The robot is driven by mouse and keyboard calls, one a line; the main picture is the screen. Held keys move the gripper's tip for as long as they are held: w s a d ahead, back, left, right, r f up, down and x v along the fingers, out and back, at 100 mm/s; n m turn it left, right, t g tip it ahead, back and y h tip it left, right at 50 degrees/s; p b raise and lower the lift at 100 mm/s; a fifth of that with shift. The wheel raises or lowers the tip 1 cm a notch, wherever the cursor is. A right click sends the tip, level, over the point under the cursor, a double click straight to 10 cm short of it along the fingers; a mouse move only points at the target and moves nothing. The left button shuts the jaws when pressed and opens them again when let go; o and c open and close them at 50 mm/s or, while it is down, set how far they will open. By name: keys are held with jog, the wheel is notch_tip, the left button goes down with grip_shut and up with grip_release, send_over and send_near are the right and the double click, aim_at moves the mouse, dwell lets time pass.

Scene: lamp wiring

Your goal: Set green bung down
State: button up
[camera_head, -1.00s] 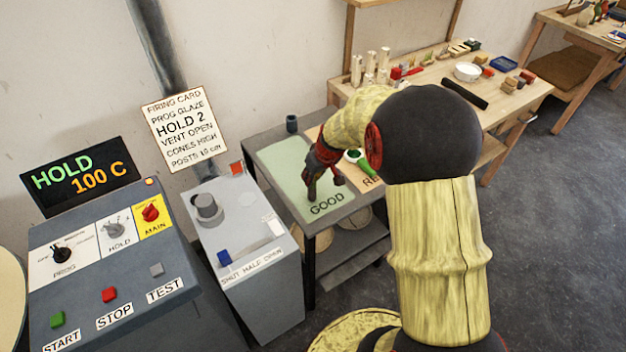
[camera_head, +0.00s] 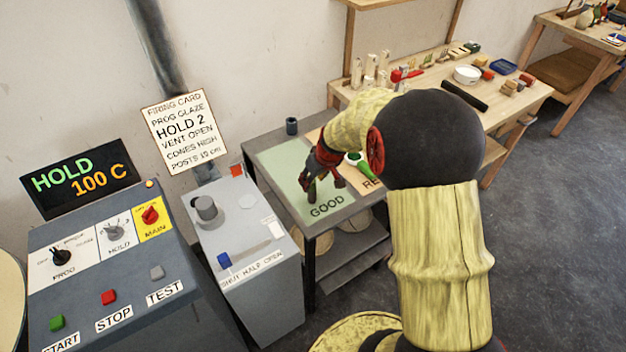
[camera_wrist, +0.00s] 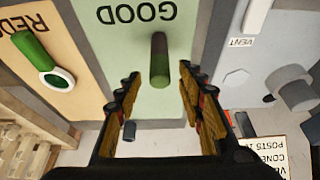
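The green bung (camera_wrist: 159,62) is a plain dull-green cylinder on the pale green GOOD panel (camera_wrist: 201,22). It seems to stand upright, but the steep view leaves this uncertain. My gripper (camera_wrist: 160,82) is open, its fingers spread to either side with clear gaps between them and the bung.
A green piece with a white ring (camera_wrist: 57,79) lies on the tan panel beside GOOD; it shows in the head view (camera_head: 366,169). A small dark cup (camera_head: 291,126) stands at the table's back. The grey vent box (camera_head: 240,240) is close on the left.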

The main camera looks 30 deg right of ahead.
jog(key=p+v, duration=0.3)
jog(key=v, duration=0.8)
jog(key=s+a+r, duration=0.7)
jog(key=a+r, duration=0.3)
jog(key=r, duration=0.1)
jog(key=s+a+r, duration=0.2)
jog(key=s+a, duration=0.1)
jog(key=s, duration=0.5)
jog(key=s+a+r+t, duration=0.1)
jog(key=s+a, duration=0.3)
jog(key=s, duration=0.4)
jog(key=shift+r, duration=0.9)
